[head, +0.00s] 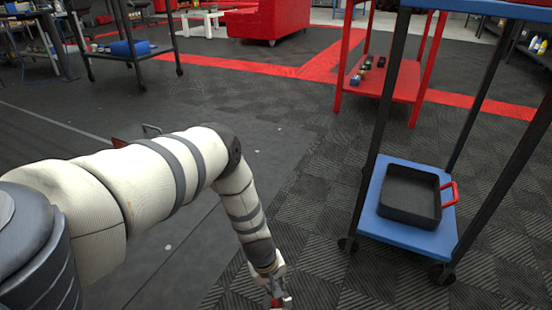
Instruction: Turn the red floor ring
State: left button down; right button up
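My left arm comes in from the left and reaches down to the right. My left gripper (278,297) is at the bottom edge, pointing down over the dark floor. It is small and partly cut off by the frame, and a bit of red shows at it. I cannot tell whether its fingers are open or shut, or whether that red is a thing apart from it. A small red piece (118,142) shows just behind my arm, mostly hidden by it. No full red ring on the floor can be made out. My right gripper is out of view.
A blue-shelved cart (405,236) with a black tray (411,195) stands at right. Behind it is a red cart (405,82). A red sofa-like block (268,22) and a dark cart with a blue box (130,48) stand farther back. The middle floor is clear.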

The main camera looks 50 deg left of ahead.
pick_arm(q)
jog(key=shift+m, duration=0.3)
dwell(0.4)
jog(key=c, duration=1.6)
grip_release()
notch_tip(320, 180, up, 12)
jog(key=s, duration=0.2)
jog(key=shift+a, duration=0.4)
jog(key=shift+s+f, duration=0.1)
jog(key=shift+f, duration=0.05)
